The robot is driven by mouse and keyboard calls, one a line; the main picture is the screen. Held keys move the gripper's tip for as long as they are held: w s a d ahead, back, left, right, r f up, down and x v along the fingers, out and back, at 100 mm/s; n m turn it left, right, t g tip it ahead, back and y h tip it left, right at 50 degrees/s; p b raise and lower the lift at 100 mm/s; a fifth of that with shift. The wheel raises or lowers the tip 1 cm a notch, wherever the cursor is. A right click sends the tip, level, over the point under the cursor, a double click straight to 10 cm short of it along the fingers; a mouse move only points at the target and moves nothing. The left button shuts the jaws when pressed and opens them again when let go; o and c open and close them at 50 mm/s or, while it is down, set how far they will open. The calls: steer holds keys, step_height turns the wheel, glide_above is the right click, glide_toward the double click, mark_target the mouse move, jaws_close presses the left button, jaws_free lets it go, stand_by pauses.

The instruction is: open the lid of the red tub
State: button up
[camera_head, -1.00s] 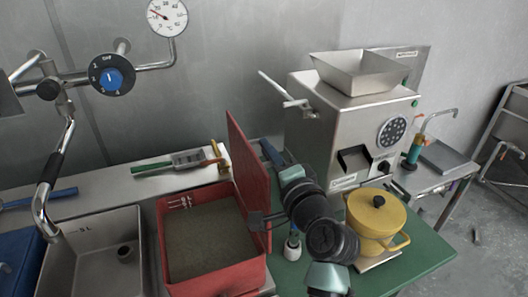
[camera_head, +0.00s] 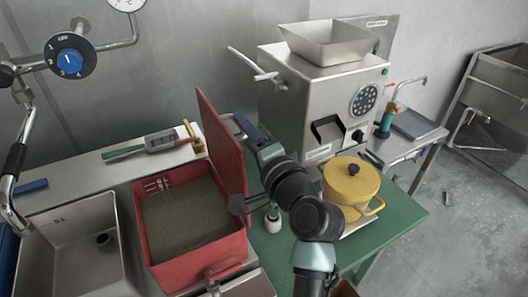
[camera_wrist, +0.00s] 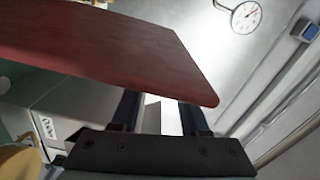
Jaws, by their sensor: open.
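The red tub (camera_head: 203,264) stands at the counter, left of the green table, and holds a grey-brown granular fill (camera_head: 185,215). Its red lid (camera_head: 220,145) stands up nearly vertical along the tub's right side, leaving the top uncovered. My gripper (camera_head: 240,124) is on the right, outer side of the lid, partly hidden by it. In the wrist view the lid (camera_wrist: 110,40) crosses above my gripper (camera_wrist: 158,112), whose two fingers are apart with nothing seen held between them. Whether a finger touches the lid I cannot tell.
A steel grinder (camera_head: 300,110) stands behind my arm. A yellow pot (camera_head: 350,183) is close right of my arm on the green table (camera_head: 400,215). A small white-based bottle (camera_head: 268,219) stands between tub and arm. A sink (camera_head: 65,250) lies left.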

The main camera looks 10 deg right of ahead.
steer(key=b+v, duration=0.1)
steer(key=v, duration=1)
steer(key=shift+b, duration=0.35)
steer(key=a+r+n+t+h, duration=0.1)
steer(key=a+r+n+t, duration=0.2)
steer(key=r, duration=0.6)
steer(key=a+r+n+t+h, duration=0.15)
steer(key=r+n, duration=0.25)
steer(key=r, duration=0.5)
steer(key=s+a+r+n+t+h, duration=0.1)
steer(key=s+a+r+n+t, duration=0.1)
steer(key=s+r, duration=0.3)
steer(key=s+a+r+n+t+h+p, duration=0.1)
steer(key=s+a+r+n+t, duration=0.2)
steer(key=r, duration=0.8)
steer(key=s, duration=0.2)
steer(key=shift+s+r+n, duration=0.3)
steer(key=shift+s, duration=0.05)
steer(key=shift+t, duration=0.25)
